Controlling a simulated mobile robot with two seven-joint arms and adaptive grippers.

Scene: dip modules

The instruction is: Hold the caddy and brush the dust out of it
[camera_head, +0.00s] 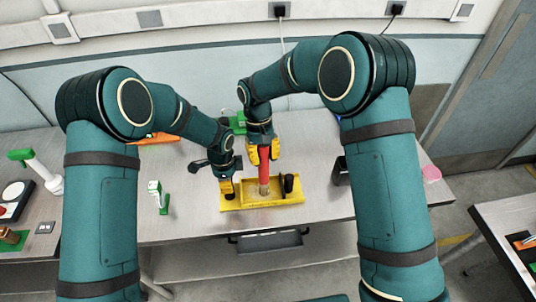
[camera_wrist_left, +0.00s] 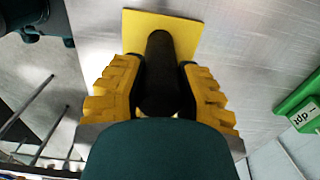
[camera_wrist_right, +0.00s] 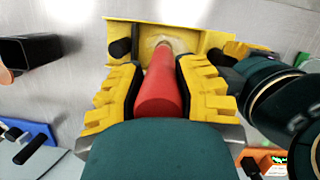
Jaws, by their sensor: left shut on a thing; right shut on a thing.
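The yellow caddy (camera_head: 297,198) stands on the table in front of me, a shallow tray with a black post at each end. My left gripper (camera_head: 227,188) is shut on its left black post (camera_wrist_left: 160,70). My right gripper (camera_head: 264,156) is shut on the red handle of the brush (camera_wrist_right: 157,92) and holds it roughly upright. The brush's pale bristle end (camera_head: 264,189) is down inside the caddy. A pale dusty patch shows around it in the right wrist view, on the yellow caddy floor (camera_wrist_right: 200,40). The gripper partly hides the bristles' contact there.
A black open box (camera_head: 340,171) stands right of the caddy, with a pink round thing (camera_head: 432,173) farther right. A small white and green device (camera_head: 158,196) stands left. An orange thing (camera_head: 155,139) lies behind the left arm. Table front is mostly clear.

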